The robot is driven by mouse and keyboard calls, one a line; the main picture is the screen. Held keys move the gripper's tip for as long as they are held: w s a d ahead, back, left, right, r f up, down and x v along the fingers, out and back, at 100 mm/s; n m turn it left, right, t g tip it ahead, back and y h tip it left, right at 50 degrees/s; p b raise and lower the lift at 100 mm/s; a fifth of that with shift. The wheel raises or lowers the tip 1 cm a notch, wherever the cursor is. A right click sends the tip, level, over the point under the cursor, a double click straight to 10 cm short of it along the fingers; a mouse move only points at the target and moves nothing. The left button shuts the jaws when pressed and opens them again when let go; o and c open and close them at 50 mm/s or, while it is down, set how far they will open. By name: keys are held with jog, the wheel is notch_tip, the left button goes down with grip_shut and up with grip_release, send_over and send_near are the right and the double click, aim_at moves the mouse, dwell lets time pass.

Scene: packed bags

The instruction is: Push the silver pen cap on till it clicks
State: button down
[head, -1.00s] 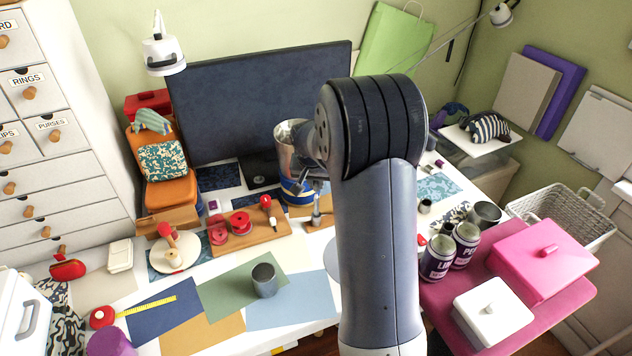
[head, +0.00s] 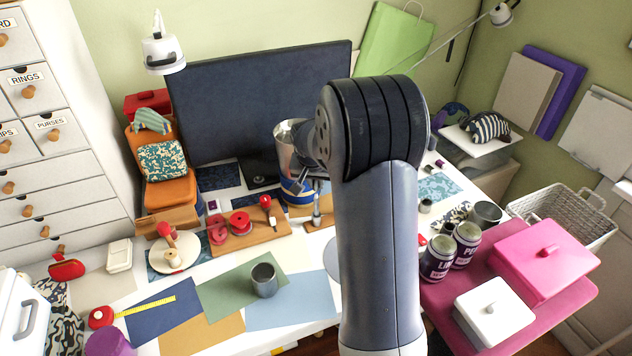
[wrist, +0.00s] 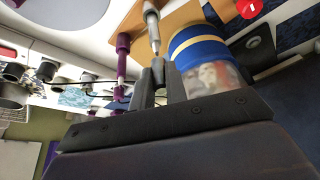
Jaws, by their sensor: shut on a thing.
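The silver pen (wrist: 153,28) stands with its narrow tip toward my gripper in the wrist view; it also shows small in the head view (head: 317,212). My gripper (wrist: 159,84) is shut on a small grey piece, the silver pen cap (wrist: 158,66). The cap is in line with the pen tip and very close to it. I cannot tell whether they touch. In the head view my gripper is just above the pen, partly hidden behind my arm.
A blue and yellow banded container (wrist: 199,48) stands close beside the pen. A purple marker (wrist: 122,52) is on the other side. A wooden board (head: 258,236) with red spools is left of the pen in the head view. Coloured sheets lie in front.

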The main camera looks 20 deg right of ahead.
aim_at(316, 188)
jog(key=shift+f+b, duration=1.35)
jog(key=shift+f, duration=0.3)
jog(key=c, duration=1.3)
grip_release()
jog(key=shift+c, duration=0.2)
jog(key=shift+r, duration=0.1)
jog(key=v, duration=1)
jog(key=shift+r, duration=0.35)
jog(key=shift+f, duration=0.1)
